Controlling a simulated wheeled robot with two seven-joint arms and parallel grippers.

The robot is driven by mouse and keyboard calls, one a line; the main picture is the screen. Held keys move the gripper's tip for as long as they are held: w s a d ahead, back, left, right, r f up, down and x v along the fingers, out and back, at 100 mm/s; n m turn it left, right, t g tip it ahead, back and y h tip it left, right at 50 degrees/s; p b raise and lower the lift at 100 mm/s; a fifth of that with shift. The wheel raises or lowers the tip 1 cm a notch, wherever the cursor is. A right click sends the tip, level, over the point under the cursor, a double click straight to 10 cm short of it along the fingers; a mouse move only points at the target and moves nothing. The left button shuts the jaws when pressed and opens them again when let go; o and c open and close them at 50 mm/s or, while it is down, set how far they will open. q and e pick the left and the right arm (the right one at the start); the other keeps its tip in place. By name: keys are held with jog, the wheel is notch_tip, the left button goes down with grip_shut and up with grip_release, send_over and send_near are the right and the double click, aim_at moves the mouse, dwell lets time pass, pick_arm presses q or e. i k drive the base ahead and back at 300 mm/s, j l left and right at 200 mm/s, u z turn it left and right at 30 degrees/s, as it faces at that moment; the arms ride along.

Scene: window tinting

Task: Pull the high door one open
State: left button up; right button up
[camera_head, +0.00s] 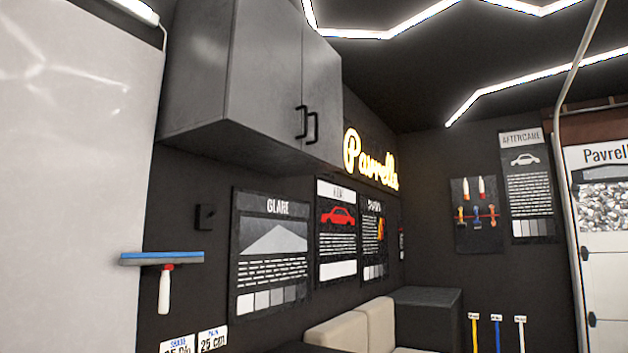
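A dark grey wall cabinet (235,85) hangs high on the left wall. It has two doors side by side, a left door (265,70) and a right door (322,85). Both doors look shut. Each has a black bar handle near the middle seam, the left handle (301,121) and the right handle (314,128). I cannot tell from the view which door is door one. Neither of my grippers shows in the head view.
A squeegee (164,270) with a blue edge hangs at the left by a white panel (75,170). Posters, including one marked GLARE (272,250), hang below the cabinet. A beige seat (350,328) and a dark box (427,312) stand below. The space before the doors looks clear.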

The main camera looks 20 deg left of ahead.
aim_at(264, 88)
jog(key=i+u, duration=0.15)
jog(key=i, duration=0.35)
jog(key=i+l+u, duration=0.2)
jog(key=i, duration=0.3)
jog(key=i+u, duration=0.15)
jog(key=i, duration=0.35)
